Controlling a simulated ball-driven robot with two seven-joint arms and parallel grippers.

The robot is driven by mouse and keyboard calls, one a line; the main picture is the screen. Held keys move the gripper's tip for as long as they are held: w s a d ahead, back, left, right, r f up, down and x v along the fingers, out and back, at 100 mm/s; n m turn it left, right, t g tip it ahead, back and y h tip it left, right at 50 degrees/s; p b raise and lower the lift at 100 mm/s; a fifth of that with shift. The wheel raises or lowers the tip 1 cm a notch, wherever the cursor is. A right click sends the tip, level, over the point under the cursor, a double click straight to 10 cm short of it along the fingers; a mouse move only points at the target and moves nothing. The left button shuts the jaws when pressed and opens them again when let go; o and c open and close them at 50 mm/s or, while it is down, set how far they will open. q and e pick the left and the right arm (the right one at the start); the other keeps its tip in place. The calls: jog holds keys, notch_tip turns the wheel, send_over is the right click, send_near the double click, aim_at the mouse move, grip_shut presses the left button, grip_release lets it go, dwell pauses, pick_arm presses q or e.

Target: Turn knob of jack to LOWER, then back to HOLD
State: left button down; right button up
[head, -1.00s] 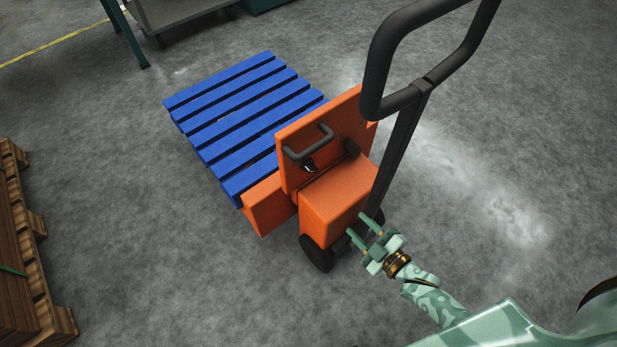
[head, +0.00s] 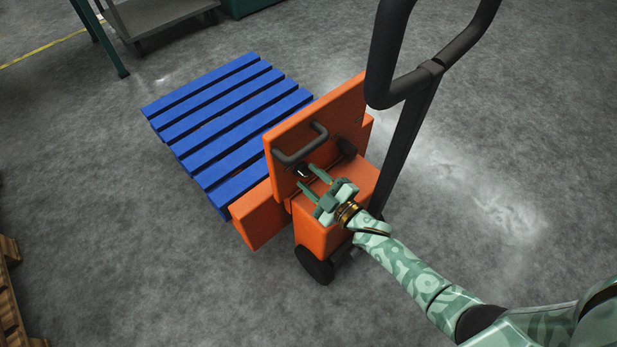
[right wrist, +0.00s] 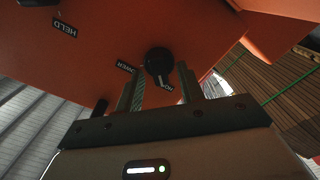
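The orange jack (head: 330,230) carries an upright panel (head: 290,142) with a dark bent handle. In the right wrist view, the round black knob (right wrist: 157,60) sits on the orange face. Its white pointer mark is toward the partly covered HOLD label (right wrist: 167,87). The LOWER label (right wrist: 126,67) lies left of the knob. My right gripper (head: 307,180) is open and empty, with its fingertips close to the panel just below the handle. In the wrist view its fingers (right wrist: 160,74) lie left and right of the knob's lower part; contact cannot be told. My left gripper is out of view.
The jack's tall black handle (head: 415,110) rises right of my gripper. A blue slatted pallet (head: 225,125) lies behind the panel. A wooden pallet (head: 8,285) is at lower left.

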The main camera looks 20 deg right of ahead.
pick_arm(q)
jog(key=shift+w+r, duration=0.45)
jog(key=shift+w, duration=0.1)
pick_arm(e)
jog(key=shift+w+a, duration=0.15)
jog(key=shift+w, duration=0.3)
jog(key=c, duration=0.6)
